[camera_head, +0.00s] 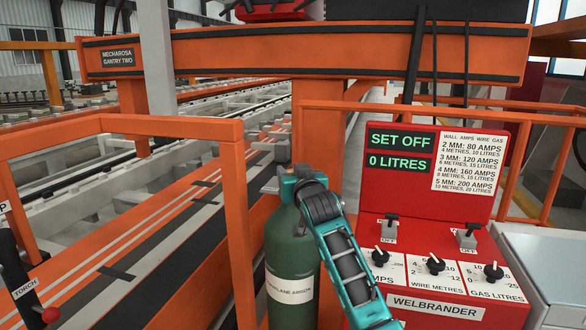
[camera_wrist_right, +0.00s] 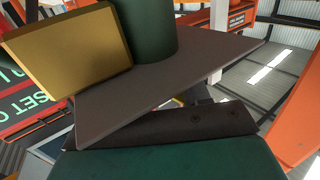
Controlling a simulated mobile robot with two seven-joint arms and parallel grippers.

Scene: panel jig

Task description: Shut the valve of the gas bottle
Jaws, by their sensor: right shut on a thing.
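The gas bottle (camera_head: 291,255) is a tall green cylinder with a white label, upright in the middle of the head view. My right gripper (camera_head: 284,184), teal, comes over its top from the right and is shut on the valve there. The gripper covers most of the valve in the head view. In the right wrist view a brass-coloured block (camera_wrist_right: 70,55) and a dark green cylinder (camera_wrist_right: 146,27) show close by the dark plate-like finger. I cannot tell how far the valve is turned. My left gripper is not in view.
A red welder panel (camera_head: 440,250) with switches and knobs stands close on the right; its display (camera_head: 400,150) reads SET OFF and 0 LITRES. An orange rail frame (camera_head: 236,200) stands just left of the bottle. A torch lever (camera_head: 48,314) is at the lower left.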

